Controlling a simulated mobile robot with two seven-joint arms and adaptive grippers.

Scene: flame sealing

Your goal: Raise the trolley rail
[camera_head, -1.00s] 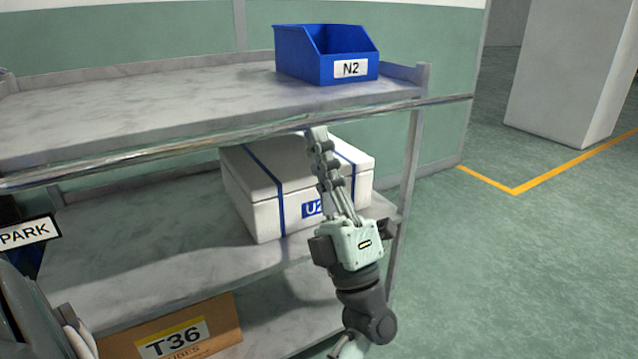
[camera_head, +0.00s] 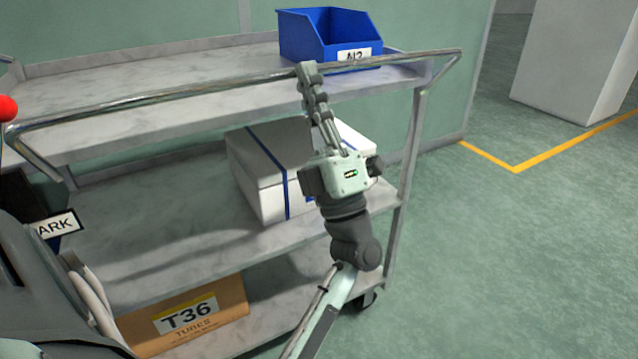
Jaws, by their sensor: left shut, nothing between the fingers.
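The trolley rail (camera_head: 200,88) is a long metal bar along the near side of the trolley's top shelf (camera_head: 150,105). It stands above the shelf's front edge and slopes up to the right, with bent arms at both ends. My left gripper (camera_head: 307,70) is in the middle of the view, pointing up. Its fingertips are at the rail, shut with nothing between them. I cannot tell exactly how they touch the bar. My right gripper is not in view.
A blue bin (camera_head: 320,35) labelled N2 stands on the top shelf behind the rail. A white box (camera_head: 262,180) with blue straps is on the middle shelf, and a T36 carton (camera_head: 215,300) on the bottom one. A red ball (camera_head: 7,108) is at far left. Floor (camera_head: 520,270) at right is clear.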

